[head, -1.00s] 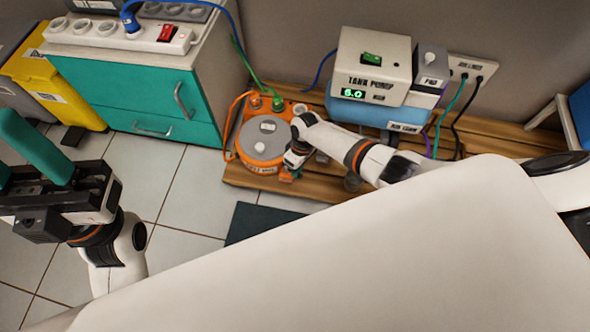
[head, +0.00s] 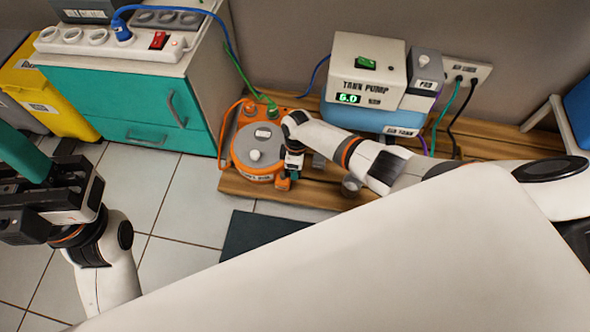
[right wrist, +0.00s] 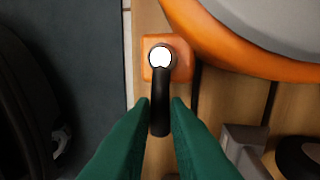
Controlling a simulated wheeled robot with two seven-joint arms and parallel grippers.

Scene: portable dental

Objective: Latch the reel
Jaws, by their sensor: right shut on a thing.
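The reel (head: 258,148) is an orange unit with a round grey top and a pale knob, on the wooden platform. An orange block (right wrist: 181,60) beside the reel's rim carries a black lever (right wrist: 160,105) with a bright white round end. My right gripper (head: 286,181) is at the reel's front right edge. In the right wrist view its green fingers (right wrist: 160,105) are shut on the lever from both sides. My left gripper (head: 20,150) is at the left edge, far from the reel; only one teal finger shows clearly, so its opening cannot be judged.
A tank pump (head: 365,75) on a blue tank stands behind my right arm. A teal cabinet (head: 115,95) with a power strip (head: 110,42) is at the left. Green and blue cables run behind the reel. A dark mat (head: 262,228) lies on the tiled floor.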

